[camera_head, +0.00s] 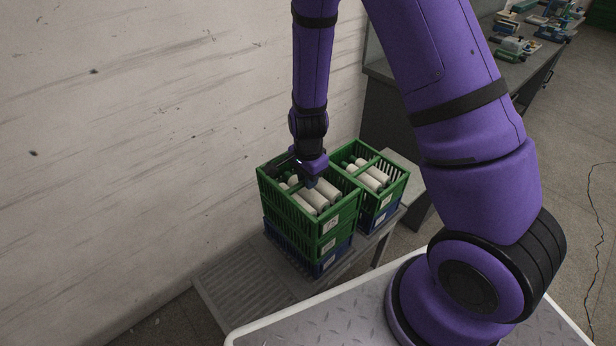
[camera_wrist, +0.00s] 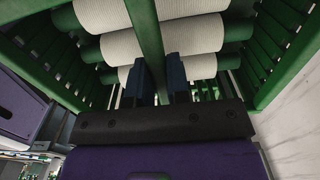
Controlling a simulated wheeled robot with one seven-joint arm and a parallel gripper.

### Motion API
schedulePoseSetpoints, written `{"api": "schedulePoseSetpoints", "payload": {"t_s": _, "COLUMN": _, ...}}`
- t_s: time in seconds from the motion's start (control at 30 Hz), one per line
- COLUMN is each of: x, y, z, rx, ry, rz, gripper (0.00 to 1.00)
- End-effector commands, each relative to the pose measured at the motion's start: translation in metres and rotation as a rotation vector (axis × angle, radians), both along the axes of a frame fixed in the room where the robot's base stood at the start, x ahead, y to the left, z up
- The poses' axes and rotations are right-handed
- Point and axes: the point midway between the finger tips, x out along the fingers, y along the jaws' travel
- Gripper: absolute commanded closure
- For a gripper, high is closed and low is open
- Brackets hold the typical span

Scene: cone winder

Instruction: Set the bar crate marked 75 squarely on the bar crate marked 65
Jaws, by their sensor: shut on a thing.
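My gripper (camera_head: 311,183) is shut on the green cross bar of a green slatted crate (camera_head: 343,214), the upper one of the left stack. In the wrist view my gripper's dark fingers (camera_wrist: 160,82) stand on either side of the bar (camera_wrist: 147,30). This crate holds white cylinders (camera_wrist: 155,45) with green ends. Its front label is too small to read surely; I take it for the crate marked 75. Directly below is another green crate (camera_head: 345,235) with a pale label, likely the one marked 65. Whether the two touch or sit square I cannot tell.
A blue crate (camera_head: 340,257) is at the bottom of the left stack. A second stack, green crate (camera_head: 398,184) over blue crate (camera_head: 370,222), stands close at the right. Both stand on a grey slatted bench (camera_head: 235,290), free at its near left. A pale wall (camera_head: 150,130) runs behind.

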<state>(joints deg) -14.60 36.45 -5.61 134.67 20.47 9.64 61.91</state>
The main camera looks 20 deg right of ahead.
Motion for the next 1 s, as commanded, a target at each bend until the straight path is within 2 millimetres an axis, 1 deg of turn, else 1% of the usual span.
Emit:
{"api": "schedulePoseSetpoints", "payload": {"t_s": 0.37, "x": 0.000, "y": 0.000, "z": -0.006, "rx": -0.001, "ry": -0.001, "rz": 0.000, "gripper": 1.00}}
{"api": "schedulePoseSetpoints", "payload": {"t_s": 0.4, "x": 0.000, "y": 0.000, "z": -0.006, "rx": -0.001, "ry": -0.001, "rz": 0.000, "gripper": 0.81}}
{"api": "schedulePoseSetpoints", "payload": {"t_s": 0.47, "x": 0.001, "y": 0.000, "z": -0.006, "rx": 0.000, "ry": -0.002, "rz": 0.000, "gripper": 0.67}}
{"api": "schedulePoseSetpoints", "payload": {"t_s": 0.5, "x": 0.000, "y": 0.000, "z": -0.006, "rx": 0.000, "ry": -0.002, "rz": 0.000, "gripper": 0.58}}
{"api": "schedulePoseSetpoints", "payload": {"t_s": 0.53, "x": 0.000, "y": 0.000, "z": -0.006, "rx": -0.001, "ry": -0.001, "rz": 0.000, "gripper": 0.53}}
{"api": "schedulePoseSetpoints", "payload": {"t_s": 0.83, "x": 0.000, "y": 0.000, "z": -0.005, "rx": 0.000, "ry": 0.000, "rz": 0.001, "gripper": 0.53}}
{"api": "schedulePoseSetpoints", "payload": {"t_s": 1.0, "x": 0.001, "y": 0.001, "z": 0.008, "rx": -0.001, "ry": -0.003, "rz": 0.002, "gripper": 0.53}}
